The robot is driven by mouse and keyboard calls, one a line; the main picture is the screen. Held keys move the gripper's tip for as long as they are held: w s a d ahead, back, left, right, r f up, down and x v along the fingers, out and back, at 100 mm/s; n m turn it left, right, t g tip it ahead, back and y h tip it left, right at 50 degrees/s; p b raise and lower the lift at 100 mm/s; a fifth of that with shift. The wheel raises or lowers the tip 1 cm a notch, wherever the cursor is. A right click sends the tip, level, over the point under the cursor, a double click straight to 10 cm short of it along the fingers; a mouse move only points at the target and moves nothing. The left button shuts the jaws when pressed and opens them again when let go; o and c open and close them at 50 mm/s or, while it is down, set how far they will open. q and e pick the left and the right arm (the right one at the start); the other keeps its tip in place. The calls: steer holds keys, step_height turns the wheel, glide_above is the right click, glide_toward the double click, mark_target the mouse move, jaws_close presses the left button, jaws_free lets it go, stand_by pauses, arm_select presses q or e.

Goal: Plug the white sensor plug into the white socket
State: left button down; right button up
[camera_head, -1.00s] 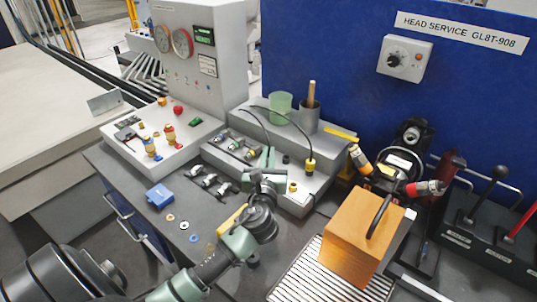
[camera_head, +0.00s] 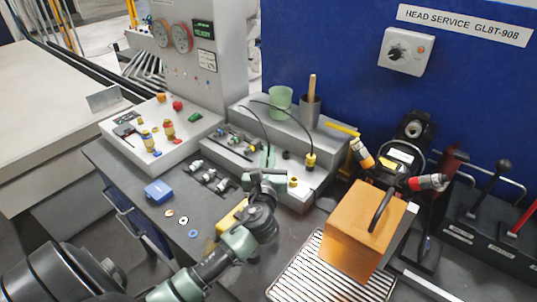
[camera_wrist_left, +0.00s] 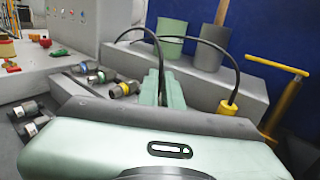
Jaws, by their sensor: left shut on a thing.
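My left gripper (camera_head: 267,158) is over the grey stepped connector block (camera_head: 318,180). Its two pale green fingers (camera_wrist_left: 155,88) are shut at the lower end of a black cable (camera_wrist_left: 140,33). The plug at that end is hidden between the fingers, so its white colour does not show. A second black cable ends in a yellow plug (camera_head: 310,160), standing upright to the right of the gripper; it also shows in the left wrist view (camera_wrist_left: 228,106). I cannot pick out the white socket; the gripper hides part of the block. My right gripper is not in view.
A yellow socket (camera_head: 293,182) sits just right of the gripper. Several connectors (camera_wrist_left: 97,76) lie left of it. A green cup (camera_head: 280,99) and a grey cup (camera_head: 310,112) stand behind. An orange block (camera_head: 355,235) on a slatted tray (camera_head: 295,275) is to the right.

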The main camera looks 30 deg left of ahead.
arm_select(q)
steer(key=shift+f, duration=0.4)
steer(key=c, duration=1.5)
jaws_free()
steer(key=shift+s, duration=0.1)
steer(key=b+v, duration=0.1)
steer(key=v, duration=0.6)
steer(key=shift+s+d, duration=0.2)
steer(key=shift+s, duration=0.1)
